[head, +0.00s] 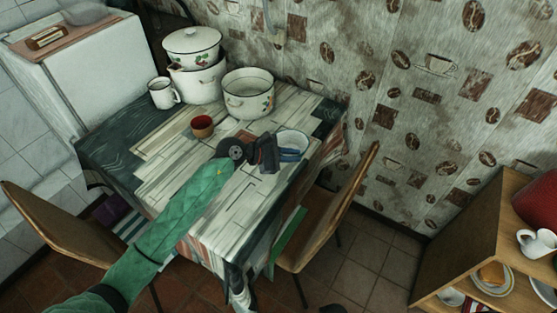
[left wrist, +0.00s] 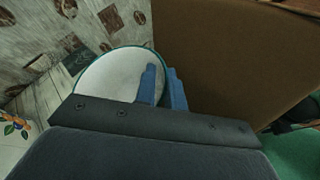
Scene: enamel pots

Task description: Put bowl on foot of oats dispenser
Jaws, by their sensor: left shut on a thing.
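My left gripper (head: 290,155) reaches over the right part of the table and is shut on a bowl (head: 293,139), its blue fingers at the bowl's near rim. The bowl is white inside with a thin dark green rim. In the left wrist view the bowl (left wrist: 108,78) shows beyond the gripper (left wrist: 162,88), with the fingers at its right side. I cannot tell whether the bowl's base touches the table. I cannot make out an oats dispenser in either view. My right gripper is not in view.
The worn plank table (head: 165,150) carries a white mug (head: 163,93), stacked enamel pots (head: 196,80), an open pot (head: 248,98) and a small red-brown cup (head: 202,126). Wooden chairs (head: 325,225) flank it. A wooden shelf (head: 475,245) with crockery stands at right.

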